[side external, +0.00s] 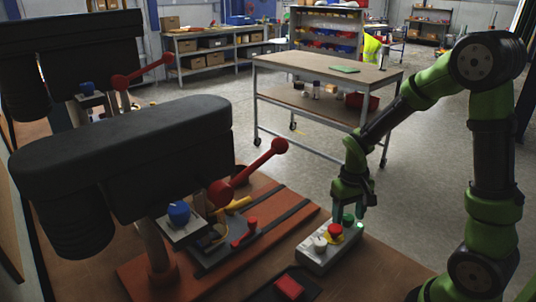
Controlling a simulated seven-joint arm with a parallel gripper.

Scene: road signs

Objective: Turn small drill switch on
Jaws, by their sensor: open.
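A grey control box (318,262) lies on the brown bench in front of the near drill press. On it are a white knob (320,243), a red button on a yellow base (335,231) and a green button (348,219). A small green spot glows at the box's right end. My gripper (355,210) is open and points down just above the green end of the box; I cannot tell whether it touches. The near drill press (130,135) has a blue knob (179,213) on a small grey box. No label shows which control is the small drill's switch.
The near drill's red-balled lever (278,147) reaches toward my gripper. A second drill press (70,45) stands behind with its own blue knob (87,88). A red block (289,287) is at the front edge. A wheeled table (320,68) stands beyond open floor.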

